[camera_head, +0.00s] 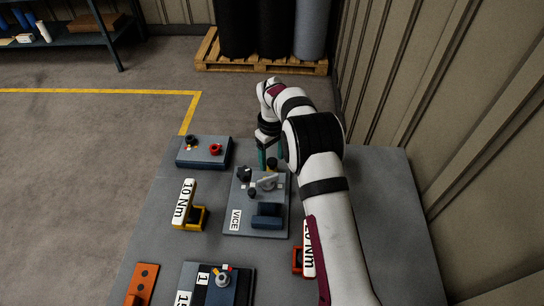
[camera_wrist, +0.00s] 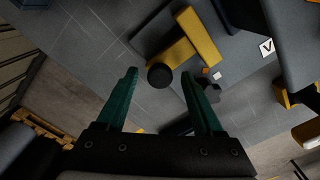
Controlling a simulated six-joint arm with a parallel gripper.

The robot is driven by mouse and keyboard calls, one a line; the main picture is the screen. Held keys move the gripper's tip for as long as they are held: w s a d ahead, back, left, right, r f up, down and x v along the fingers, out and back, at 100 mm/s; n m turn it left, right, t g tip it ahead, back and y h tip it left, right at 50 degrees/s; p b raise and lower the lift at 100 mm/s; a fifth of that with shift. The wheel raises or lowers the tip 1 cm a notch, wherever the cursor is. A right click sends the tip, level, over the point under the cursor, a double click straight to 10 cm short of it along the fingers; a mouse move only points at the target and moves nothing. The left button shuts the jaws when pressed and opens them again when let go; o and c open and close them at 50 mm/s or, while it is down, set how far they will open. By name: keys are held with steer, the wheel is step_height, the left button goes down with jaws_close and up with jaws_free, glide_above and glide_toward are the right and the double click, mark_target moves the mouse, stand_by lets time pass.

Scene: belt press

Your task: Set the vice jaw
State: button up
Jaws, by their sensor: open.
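The vice (camera_head: 232,197) is a grey plate on the table, marked VICE, with a dark blue block (camera_head: 266,215) at its near side. In the wrist view a round black knob (camera_wrist: 160,76) shows between the open fingertips, with a gap on each side. A yellow angled bar (camera_wrist: 197,38) extends beside it. Whether the fingers are level with the knob I cannot tell.
A yellow 10 Nm tool (camera_head: 185,203) stands left of the vice. A dark box with red and black knobs (camera_head: 204,152) is behind it. Another fixture (camera_head: 218,284) and an orange block (camera_head: 142,285) lie at the front. My forearm covers much of the table's right side.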

jaws_close()
stand_by(1.3)
